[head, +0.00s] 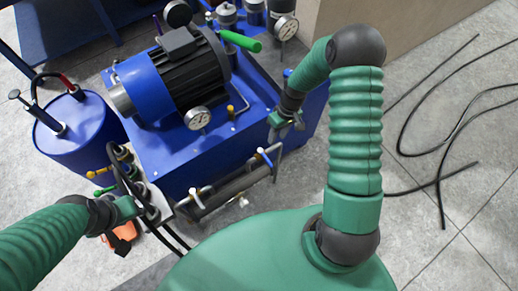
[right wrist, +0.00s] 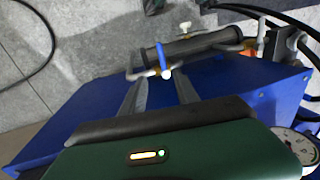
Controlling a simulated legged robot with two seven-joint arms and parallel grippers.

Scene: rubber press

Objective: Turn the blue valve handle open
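The blue valve handle (head: 265,158) is a small lever on the pipework at the front right of the blue press unit. It also shows in the right wrist view (right wrist: 162,56), standing up from the pipe. My right gripper (head: 283,128) is above and to the right of the handle in the head view. In the right wrist view its two grey fingers (right wrist: 158,88) are spread, with nothing between them, and the handle lies beyond their tips. My left gripper (head: 143,206) is by the hoses and fittings at the left; its fingers cannot be made out.
The blue unit (head: 175,160) carries a motor (head: 172,75), a pressure gauge (head: 197,118) and a green lever (head: 240,41). A dark horizontal cylinder (head: 232,187) runs along its front. A blue drum (head: 75,130) stands left. Black cables (head: 440,150) lie on the floor at right.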

